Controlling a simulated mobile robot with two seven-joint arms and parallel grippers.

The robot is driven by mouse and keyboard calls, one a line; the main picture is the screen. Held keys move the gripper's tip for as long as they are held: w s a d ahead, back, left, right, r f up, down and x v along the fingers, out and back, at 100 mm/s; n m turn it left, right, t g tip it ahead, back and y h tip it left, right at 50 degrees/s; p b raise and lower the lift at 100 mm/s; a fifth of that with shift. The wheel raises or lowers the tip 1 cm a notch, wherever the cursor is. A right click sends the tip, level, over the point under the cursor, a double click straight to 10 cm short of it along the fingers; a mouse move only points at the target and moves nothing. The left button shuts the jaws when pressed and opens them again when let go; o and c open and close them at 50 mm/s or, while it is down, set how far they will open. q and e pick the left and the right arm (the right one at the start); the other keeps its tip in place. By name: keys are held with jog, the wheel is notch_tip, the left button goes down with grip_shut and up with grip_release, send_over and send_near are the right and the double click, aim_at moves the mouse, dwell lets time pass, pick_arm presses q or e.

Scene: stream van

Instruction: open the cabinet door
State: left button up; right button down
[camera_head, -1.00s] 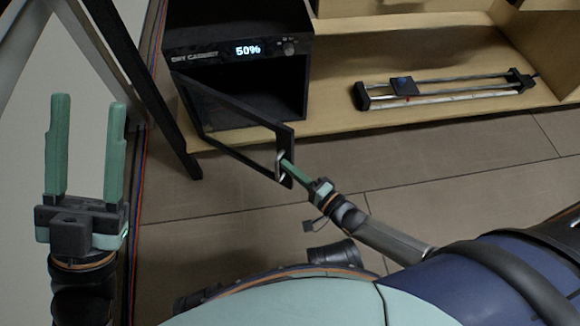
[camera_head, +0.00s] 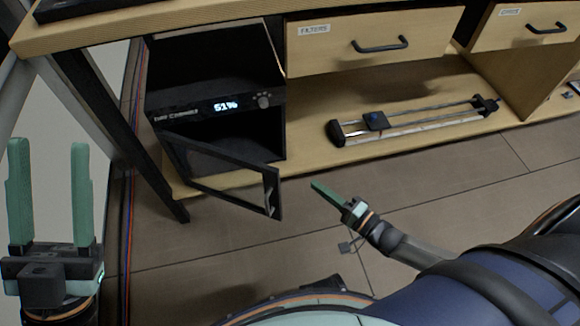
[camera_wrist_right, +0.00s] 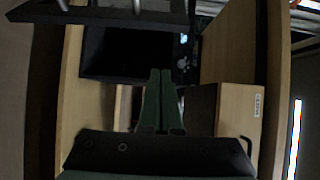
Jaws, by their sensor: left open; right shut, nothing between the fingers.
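The black dry cabinet (camera_head: 205,75) stands on the low wooden shelf, its display reading 51%. Its framed glass door (camera_head: 220,178) is swung outward, and the dark inside (camera_head: 245,138) shows behind it. A pale handle (camera_head: 268,195) is on the door's free end. My right gripper (camera_head: 316,187) is shut and empty, to the right of the door's free end and apart from it. In the right wrist view the closed fingers (camera_wrist_right: 160,100) point toward the cabinet, with the door's dark edge across the top. My left gripper (camera_head: 48,150) is open and empty at the far left, away from the cabinet.
A camera slider (camera_head: 410,120) lies on the shelf (camera_head: 310,140) right of the cabinet. Drawers with black handles (camera_head: 380,45) are above it. A dark table leg (camera_head: 120,130) stands left of the door.

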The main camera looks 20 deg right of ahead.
jog(key=b+x, duration=0.3)
jog(key=x, duration=0.7)
pick_arm(q)
jog(key=f, duration=0.3)
jog(key=shift+w+d+f+n, duration=0.15)
jog(key=shift+d+f+n, duration=0.1)
jog(key=shift+f+n, duration=0.1)
pick_arm(e)
jog(key=s+a, duration=0.2)
jog(key=s, duration=0.1)
jog(key=shift+a+f, duration=0.1)
jog(key=shift+a, duration=0.3)
pick_arm(q)
jog(key=shift+a+r, duration=0.15)
pick_arm(e)
jog(key=shift+s, duration=0.1)
